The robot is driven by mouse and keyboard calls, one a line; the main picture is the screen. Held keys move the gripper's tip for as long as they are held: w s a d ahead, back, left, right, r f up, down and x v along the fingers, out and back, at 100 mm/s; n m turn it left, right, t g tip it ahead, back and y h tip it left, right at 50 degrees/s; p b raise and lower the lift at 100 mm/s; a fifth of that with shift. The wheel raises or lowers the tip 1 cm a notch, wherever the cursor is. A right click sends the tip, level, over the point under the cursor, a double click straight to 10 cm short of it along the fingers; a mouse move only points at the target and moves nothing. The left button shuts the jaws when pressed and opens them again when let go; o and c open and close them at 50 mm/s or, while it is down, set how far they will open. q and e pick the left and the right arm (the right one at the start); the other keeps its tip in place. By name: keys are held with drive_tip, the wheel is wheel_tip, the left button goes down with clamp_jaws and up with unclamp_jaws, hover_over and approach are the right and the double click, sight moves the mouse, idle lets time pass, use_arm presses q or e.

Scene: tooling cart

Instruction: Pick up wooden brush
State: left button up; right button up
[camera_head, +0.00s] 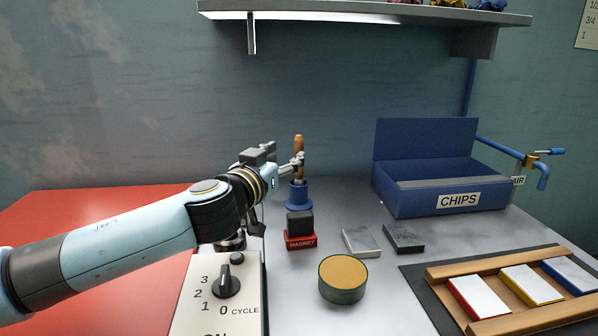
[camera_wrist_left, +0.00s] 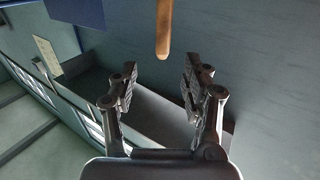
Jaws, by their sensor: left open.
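The wooden brush (camera_head: 299,143) stands upright in a blue holder (camera_head: 298,194) at the back of the cart; only its wooden handle shows clearly. My left gripper (camera_head: 294,163) is at the handle's height, close beside it and partly overlapping it in the head view. In the left wrist view the handle (camera_wrist_left: 163,28) hangs in from the top edge, beyond the open fingertips (camera_wrist_left: 160,84) and roughly in line with the gap between them. Nothing shows between the fingers. My right gripper is not in view.
A black block on a red magnet base (camera_head: 300,241) stands in front of the holder. A round tin (camera_head: 343,278), two flat blocks (camera_head: 361,241), a blue chips bin (camera_head: 432,203) and a wooden tray (camera_head: 505,322) lie right. A control box (camera_head: 246,298) stands below my arm.

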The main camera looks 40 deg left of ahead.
sight(297, 144)
use_arm(q)
drive_tip(key=x, duration=0.3)
drive_tip(key=shift+w+a, duration=0.1)
drive_tip(key=shift+w, duration=0.3)
drive_tip(key=x, duration=0.1)
drive_tip(key=p+x, duration=0.1)
drive_tip(key=x, duration=0.2)
drive_tip(key=shift+w+a+r+p, duration=0.1)
drive_tip(key=shift+a+r+p, duration=0.15)
drive_tip(key=shift+a+p, duration=0.1)
drive_tip(key=shift+w, duration=0.35)
drive_tip(key=shift+a+f, duration=0.1)
drive_tip(key=c, duration=0.9)
clamp_jaws()
